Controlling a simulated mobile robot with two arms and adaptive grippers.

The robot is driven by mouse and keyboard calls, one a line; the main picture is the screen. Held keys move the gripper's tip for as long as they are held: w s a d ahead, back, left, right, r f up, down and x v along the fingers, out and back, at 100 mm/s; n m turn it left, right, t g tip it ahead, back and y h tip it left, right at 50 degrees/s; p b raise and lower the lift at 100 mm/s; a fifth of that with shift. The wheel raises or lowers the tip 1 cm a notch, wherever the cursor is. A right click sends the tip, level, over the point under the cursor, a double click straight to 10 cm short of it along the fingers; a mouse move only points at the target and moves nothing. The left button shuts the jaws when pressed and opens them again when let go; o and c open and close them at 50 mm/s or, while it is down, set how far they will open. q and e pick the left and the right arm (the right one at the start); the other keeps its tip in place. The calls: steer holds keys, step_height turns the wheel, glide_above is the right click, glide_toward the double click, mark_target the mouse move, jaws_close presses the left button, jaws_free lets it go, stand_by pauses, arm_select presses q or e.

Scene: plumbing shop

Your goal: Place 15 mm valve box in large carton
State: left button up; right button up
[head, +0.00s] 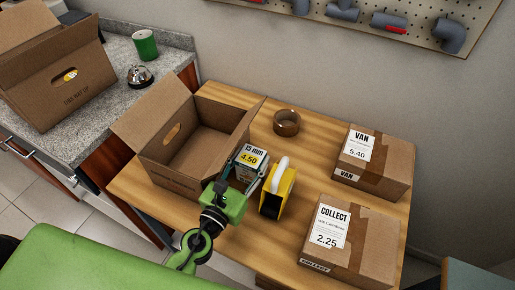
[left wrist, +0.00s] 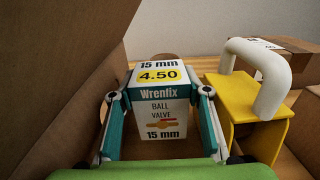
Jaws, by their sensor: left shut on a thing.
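The 15 mm valve box (head: 252,157) is a small white and teal box with a yellow 4.50 price patch. In the left wrist view the box (left wrist: 160,105) stands upright between the two fingers, its "Wrenfix ball valve" face towards me. My left gripper (head: 240,180) is shut on it, just right of the open carton. The left gripper also shows in the left wrist view (left wrist: 158,120). The large carton (head: 196,158) stands open on the wooden table with its flaps out and its visible inside empty. I cannot tell if the box touches the table. My right gripper is not in view.
A tape roll (head: 286,122) lies behind. Two sealed cartons, VAN (head: 390,166) and COLLECT (head: 375,245), sit at the right. Another open carton (head: 60,75) stands on the left counter.

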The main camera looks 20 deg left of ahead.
mark_target(256, 150)
arm_select(q)
steer(key=w, duration=0.3)
steer(key=shift+w+d+p, duration=0.3)
steer(key=shift+w, duration=0.05)
steer(key=f+b, duration=0.1)
steer(key=f, duration=0.1)
steer(key=f+b, duration=0.1)
steer(key=b, duration=0.1)
steer(key=shift+w+f, duration=0.2)
steer(key=shift+f, duration=0.2)
steer(key=shift+r, duration=0.15)
steer(key=o, duration=1)
steer(key=shift+f, duration=0.2)
